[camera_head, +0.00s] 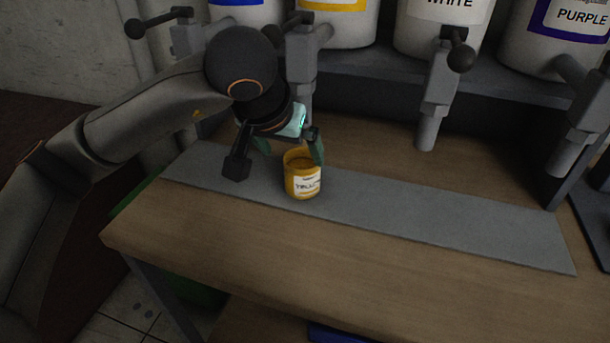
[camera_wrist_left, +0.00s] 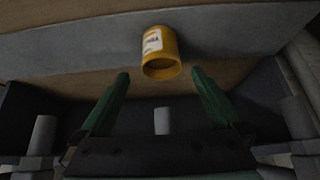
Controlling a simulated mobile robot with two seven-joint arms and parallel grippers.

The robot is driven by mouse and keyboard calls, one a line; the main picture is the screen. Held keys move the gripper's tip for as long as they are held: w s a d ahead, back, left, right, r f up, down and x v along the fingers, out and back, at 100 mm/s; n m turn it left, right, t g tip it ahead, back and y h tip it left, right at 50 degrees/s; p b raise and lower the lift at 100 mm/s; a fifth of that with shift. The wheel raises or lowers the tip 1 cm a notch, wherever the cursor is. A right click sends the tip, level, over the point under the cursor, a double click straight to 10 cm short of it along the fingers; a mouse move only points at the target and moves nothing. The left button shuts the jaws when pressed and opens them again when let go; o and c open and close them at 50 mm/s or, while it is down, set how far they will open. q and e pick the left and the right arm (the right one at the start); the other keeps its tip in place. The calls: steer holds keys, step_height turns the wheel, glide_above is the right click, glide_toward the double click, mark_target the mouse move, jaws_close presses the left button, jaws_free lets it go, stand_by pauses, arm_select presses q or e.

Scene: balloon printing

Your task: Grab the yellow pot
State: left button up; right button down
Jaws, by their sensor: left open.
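The yellow pot (camera_head: 301,184) stands upright on the grey mat (camera_head: 420,213), with a white label facing me. My left gripper (camera_head: 290,152) is right behind and above the pot in the head view, its jaws open. One green finger shows just beside the pot's rim; whether it touches cannot be told. In the left wrist view the pot (camera_wrist_left: 160,55) lies beyond the fingertips, roughly centred between the two green fingers (camera_wrist_left: 160,85). Nothing is between the fingers. My right gripper is not in view.
Large paint containers, including a white one (camera_head: 440,20) and a purple one (camera_head: 555,35), stand on a shelf behind. Grey dispenser taps (camera_head: 435,100) hang below them over the wooden table (camera_head: 350,265). The mat right of the pot is clear.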

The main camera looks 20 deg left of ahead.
mark_target(302, 174)
arm_select(q)
steer(key=x, duration=0.5)
steer(key=shift+f, duration=0.1)
steer(key=x, duration=0.4)
steer(key=shift+w+f, duration=0.15)
steer(key=shift+w, duration=0.25)
steer(key=c, duration=1.3)
